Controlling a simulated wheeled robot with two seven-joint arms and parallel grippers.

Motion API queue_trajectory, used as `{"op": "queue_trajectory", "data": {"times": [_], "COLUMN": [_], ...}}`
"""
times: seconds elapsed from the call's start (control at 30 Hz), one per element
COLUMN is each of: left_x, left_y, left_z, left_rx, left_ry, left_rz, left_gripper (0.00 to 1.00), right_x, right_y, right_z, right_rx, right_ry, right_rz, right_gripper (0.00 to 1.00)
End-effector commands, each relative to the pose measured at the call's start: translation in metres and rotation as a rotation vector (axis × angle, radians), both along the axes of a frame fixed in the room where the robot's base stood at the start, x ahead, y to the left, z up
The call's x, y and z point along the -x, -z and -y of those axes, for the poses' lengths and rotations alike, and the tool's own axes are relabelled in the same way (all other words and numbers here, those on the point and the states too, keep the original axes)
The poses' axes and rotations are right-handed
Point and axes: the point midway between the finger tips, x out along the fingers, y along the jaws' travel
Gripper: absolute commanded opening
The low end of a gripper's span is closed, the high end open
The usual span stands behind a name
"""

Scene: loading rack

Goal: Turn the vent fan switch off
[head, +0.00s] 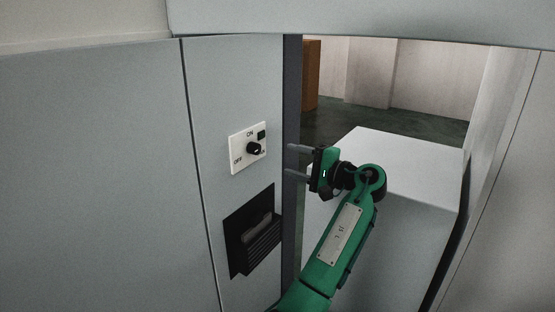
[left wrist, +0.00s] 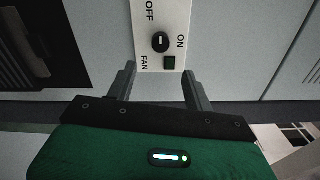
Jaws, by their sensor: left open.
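The vent fan switch is a white plate (head: 237,160) on the grey wall panel, marked ON, OFF and FAN, with a black round knob (head: 254,148) and a small dark square. In the left wrist view the knob (left wrist: 160,42) shows a short pale mark; I cannot tell for sure which label it points to. The square there (left wrist: 169,63) looks dark green. My left gripper (head: 290,159) is open and empty, to the right of the plate and apart from it. In the left wrist view its fingers (left wrist: 159,72) point toward the plate, either side of its lower end. My right gripper is out of view.
A black recessed vent (head: 252,230) with slats lies below the plate. A dark upright edge (head: 291,100) borders the panel on the right. Beyond it are a large white box (head: 390,160), a brown block (head: 311,75) and open floor.

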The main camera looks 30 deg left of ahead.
Motion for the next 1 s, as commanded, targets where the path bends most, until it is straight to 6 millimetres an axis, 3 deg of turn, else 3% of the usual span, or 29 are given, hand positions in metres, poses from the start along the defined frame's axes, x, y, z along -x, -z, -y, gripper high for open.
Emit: {"op": "queue_trajectory", "data": {"times": [0.23,0.77,0.87,0.97,1.0], "left_x": [0.002,0.002,-0.006,-0.023,-0.032], "left_y": [0.000,0.001,0.016,0.056,0.080], "left_z": [0.027,0.029,0.028,0.026,0.026], "left_rx": [0.001,0.000,0.002,0.015,0.026], "left_ry": [0.000,0.002,0.033,0.114,0.159], "left_rz": [0.001,-0.001,-0.024,-0.079,-0.109], "left_gripper": [0.52,0.52,0.52,0.52,0.52], "right_x": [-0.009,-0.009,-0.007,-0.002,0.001], "right_y": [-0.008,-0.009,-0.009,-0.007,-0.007], "right_z": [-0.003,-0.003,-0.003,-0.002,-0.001], "right_rx": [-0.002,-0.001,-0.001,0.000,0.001], "right_ry": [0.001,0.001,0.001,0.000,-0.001], "right_rz": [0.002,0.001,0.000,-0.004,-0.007], "right_gripper": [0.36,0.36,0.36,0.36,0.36]}}
